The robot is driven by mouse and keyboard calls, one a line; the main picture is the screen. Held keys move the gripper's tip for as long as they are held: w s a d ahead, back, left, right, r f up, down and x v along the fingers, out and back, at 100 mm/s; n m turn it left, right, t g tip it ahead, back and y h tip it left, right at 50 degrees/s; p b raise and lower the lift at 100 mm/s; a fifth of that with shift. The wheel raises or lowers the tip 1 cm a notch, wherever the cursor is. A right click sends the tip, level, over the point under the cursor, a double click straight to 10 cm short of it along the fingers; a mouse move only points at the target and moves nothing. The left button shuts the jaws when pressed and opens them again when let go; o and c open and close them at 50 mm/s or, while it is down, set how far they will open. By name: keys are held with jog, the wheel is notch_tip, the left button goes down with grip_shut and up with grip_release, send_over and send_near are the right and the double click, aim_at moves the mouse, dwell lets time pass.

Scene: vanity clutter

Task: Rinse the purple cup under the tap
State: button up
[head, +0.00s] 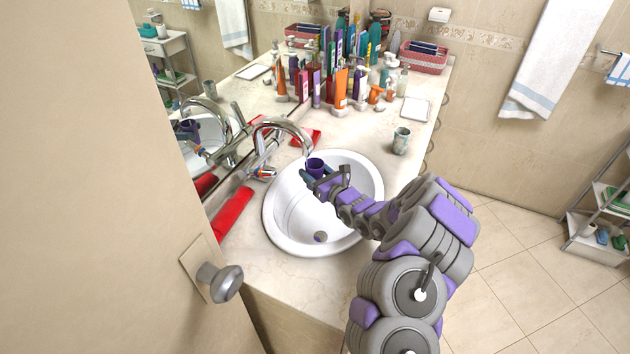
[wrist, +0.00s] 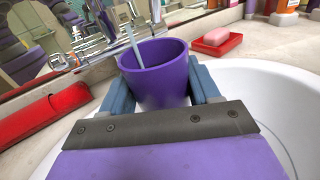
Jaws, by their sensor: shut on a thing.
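The purple cup (head: 315,165) is held by my gripper (head: 318,177) above the white sink basin (head: 352,212), below the end of the chrome tap (head: 285,124). In the wrist view the purple cup (wrist: 155,75) is upright or nearly so, with the blue fingers of my gripper (wrist: 158,92) shut on its two sides. A thin pale stream of water (wrist: 133,42) comes down from the tap's spout (wrist: 121,15) to the cup's opening. The cup's inside floor is hidden.
A red case (head: 232,214) lies left of the basin. A red dish (wrist: 215,43) with pink soap (wrist: 217,36) sits behind it. A marbled tumbler (head: 401,140) stands at right, and several bottles (head: 340,85) crowd the back. A door (head: 85,200) with a knob (head: 220,283) is at left.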

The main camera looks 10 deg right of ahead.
jog(key=shift+w+d, duration=0.1)
jog(key=shift+w, duration=0.05)
jog(key=shift+d, duration=0.1)
jog(key=shift+s+d+p, duration=0.3)
jog(key=shift+s+d, duration=0.15)
jog(key=d+p+v, duration=0.1)
jog(key=p+v, duration=0.2)
jog(key=v, duration=0.3)
jog(key=shift+d, duration=0.3)
dwell(1.3)
jog(key=s+d+r+p, duration=0.3)
jog(key=r+p, duration=0.1)
jog(key=shift+s, duration=0.35)
